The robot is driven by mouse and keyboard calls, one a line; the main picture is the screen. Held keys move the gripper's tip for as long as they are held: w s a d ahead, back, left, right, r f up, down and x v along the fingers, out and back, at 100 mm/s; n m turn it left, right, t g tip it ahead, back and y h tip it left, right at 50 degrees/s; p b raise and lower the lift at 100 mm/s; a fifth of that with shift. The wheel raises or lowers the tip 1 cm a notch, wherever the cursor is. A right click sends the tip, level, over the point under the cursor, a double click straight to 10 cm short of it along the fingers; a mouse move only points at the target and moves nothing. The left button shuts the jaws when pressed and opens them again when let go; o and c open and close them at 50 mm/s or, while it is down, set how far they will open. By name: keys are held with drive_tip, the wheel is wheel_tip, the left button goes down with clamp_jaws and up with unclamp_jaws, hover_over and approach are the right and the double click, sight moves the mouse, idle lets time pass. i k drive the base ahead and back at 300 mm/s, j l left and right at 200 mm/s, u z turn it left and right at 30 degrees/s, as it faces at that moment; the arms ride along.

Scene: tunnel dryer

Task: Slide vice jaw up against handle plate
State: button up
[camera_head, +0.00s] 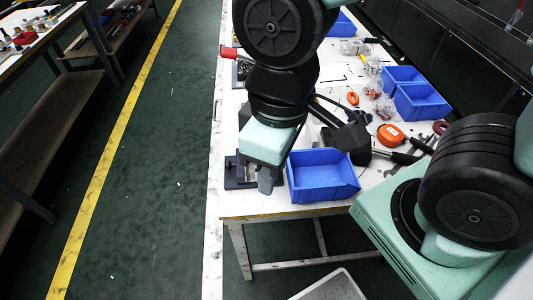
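A small dark vice (236,173) sits near the front left corner of the white workbench. My arm reaches down over the bench, and its pale green wrist hides the upper right part of the vice. My gripper (267,182) points down at the right side of the vice, close to it; I cannot tell whether it touches. Its grey fingers overlap in this view, so I cannot see whether they are open or hold anything. The vice jaw and the handle plate cannot be told apart clearly here.
A blue bin (322,190) stands just right of my gripper. More blue bins (420,103), an orange tape measure (389,135) and hand tools lie farther right. The workbench (213,190) ends just left of the vice. Open green floor lies beyond.

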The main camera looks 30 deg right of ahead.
sight(242, 175)
drive_tip(key=i+j+z, duration=0.25)
drive_tip(key=j, duration=0.2)
drive_tip(key=j+z, duration=0.25)
drive_tip(key=j, duration=0.15)
drive_tip(key=j+z, duration=0.25)
drive_tip(key=j, duration=0.25)
drive_tip(key=k+j+u, duration=0.1)
drive_tip(key=u, duration=0.25)
drive_tip(key=j+u, duration=0.1)
drive_tip(key=u, duration=0.25)
drive_tip(key=k+j+u, duration=0.15)
drive_tip(key=u, duration=0.2)
